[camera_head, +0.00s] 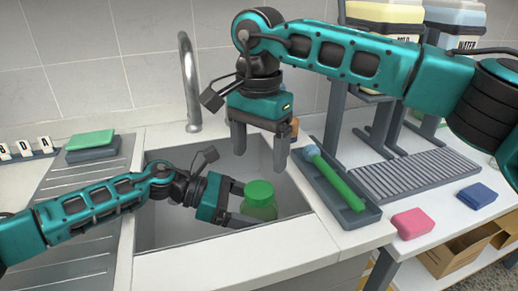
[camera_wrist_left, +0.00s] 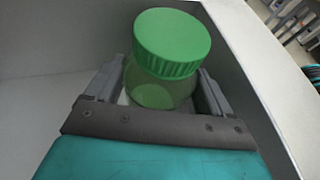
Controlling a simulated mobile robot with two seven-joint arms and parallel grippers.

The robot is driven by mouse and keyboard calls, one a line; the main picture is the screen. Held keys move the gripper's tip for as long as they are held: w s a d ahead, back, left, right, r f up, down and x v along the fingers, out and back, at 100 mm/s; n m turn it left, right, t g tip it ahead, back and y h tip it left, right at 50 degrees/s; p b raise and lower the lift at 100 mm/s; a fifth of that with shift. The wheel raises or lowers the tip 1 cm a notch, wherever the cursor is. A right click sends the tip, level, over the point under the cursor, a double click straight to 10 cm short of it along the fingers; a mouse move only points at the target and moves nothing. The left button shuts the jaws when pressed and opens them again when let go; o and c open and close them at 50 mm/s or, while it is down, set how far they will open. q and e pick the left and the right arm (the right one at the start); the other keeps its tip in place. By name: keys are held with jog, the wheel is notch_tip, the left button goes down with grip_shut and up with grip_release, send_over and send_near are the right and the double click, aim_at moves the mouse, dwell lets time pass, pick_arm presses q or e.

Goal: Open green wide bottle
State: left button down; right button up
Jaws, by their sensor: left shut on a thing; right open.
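The green wide bottle (camera_head: 259,205) is over the sink, upright or nearly so, with its green ribbed cap (camera_head: 259,191) on. My left gripper (camera_head: 240,203) is shut on the bottle's body below the cap. In the left wrist view the bottle (camera_wrist_left: 158,92) sits between the two fingers of my left gripper (camera_wrist_left: 164,95), with the cap (camera_wrist_left: 172,42) above them. My right gripper (camera_head: 260,150) is open with its fingers pointing down, above and behind the bottle, apart from the cap. The bottle's base is hidden in the head view.
The sink (camera_head: 165,225) surrounds the bottle, with a metal faucet (camera_head: 189,85) behind. A tray (camera_head: 345,205) with a green-handled brush (camera_head: 335,178) stands on the right. Pink (camera_head: 412,223) and blue (camera_head: 477,195) sponges lie further right. Green and grey sponges (camera_head: 92,144) lie on the left drainboard.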

aim_at(259, 189)
jog(key=m, duration=1.1)
jog(key=shift+m, duration=0.3)
jog(key=m, duration=1.6)
jog(key=shift+m, duration=0.3)
jog(key=m, duration=0.5)
jog(key=shift+m, duration=0.3)
jog(key=m, duration=0.9)
jog(key=shift+f, duration=4)
